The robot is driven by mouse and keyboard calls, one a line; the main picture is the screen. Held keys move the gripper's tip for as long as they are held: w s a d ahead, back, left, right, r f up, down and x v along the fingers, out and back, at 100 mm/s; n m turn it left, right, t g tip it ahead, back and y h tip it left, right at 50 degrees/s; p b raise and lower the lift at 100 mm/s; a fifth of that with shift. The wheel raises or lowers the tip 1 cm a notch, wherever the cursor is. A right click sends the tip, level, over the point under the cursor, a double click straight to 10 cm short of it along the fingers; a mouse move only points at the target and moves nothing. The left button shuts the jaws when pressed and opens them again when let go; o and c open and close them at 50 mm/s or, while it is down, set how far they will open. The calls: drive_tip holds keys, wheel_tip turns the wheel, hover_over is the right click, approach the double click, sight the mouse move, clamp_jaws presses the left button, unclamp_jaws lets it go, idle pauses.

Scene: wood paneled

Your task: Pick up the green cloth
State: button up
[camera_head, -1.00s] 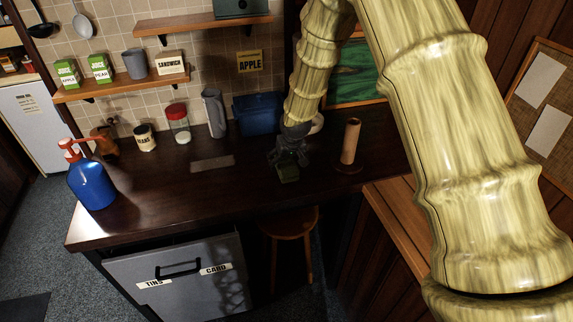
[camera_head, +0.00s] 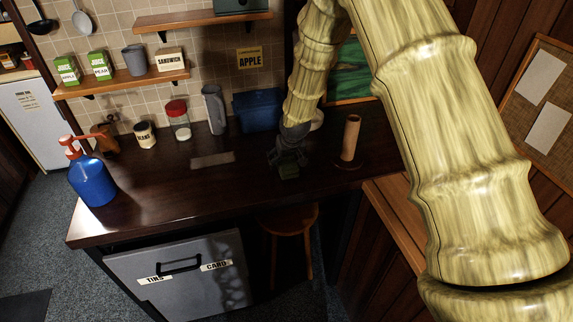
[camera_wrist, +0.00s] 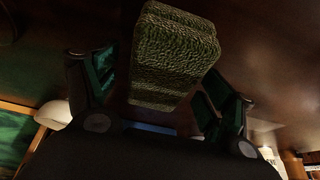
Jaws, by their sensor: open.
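The green cloth (camera_head: 290,172) is a small folded block on the dark counter, partly hidden by my gripper (camera_head: 287,163) in the head view. In the wrist view the cloth (camera_wrist: 172,55) is a thick, textured, layered green bundle. It lies between the two fingers of my gripper (camera_wrist: 160,85), one to its left and one to its right. The fingers are spread, with a gap visible on both sides of the cloth. My gripper points down and is open.
A paper towel tube (camera_head: 350,138) stands right of my gripper on the counter (camera_head: 180,195). A blue bin (camera_head: 257,110), a grey jug (camera_head: 213,108) and a red-lidded jar (camera_head: 178,119) stand behind. A blue pump bottle (camera_head: 91,178) is far left. The front counter is clear.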

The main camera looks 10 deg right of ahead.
drive_tip(key=shift+f, duration=0.1)
drive_tip(key=c, duration=1.2)
drive_tip(key=shift+r+b, duration=0.55)
drive_tip(key=shift+r, duration=0.5)
drive_tip(key=shift+r+b, duration=0.55)
drive_tip(key=shift+r, duration=0.3)
drive_tip(key=s+a+r+b, duration=0.1)
drive_tip(key=s+a+b, duration=0.1)
drive_tip(key=s, duration=0.5)
drive_tip(key=s+a+b, duration=0.1)
drive_tip(key=s+b, duration=0.2)
drive_tip(key=s, duration=0.5)
drive_tip(key=shift+s+a+r, duration=0.3)
drive_tip(key=shift+a+r, duration=0.05)
drive_tip(key=shift+r, duration=0.05)
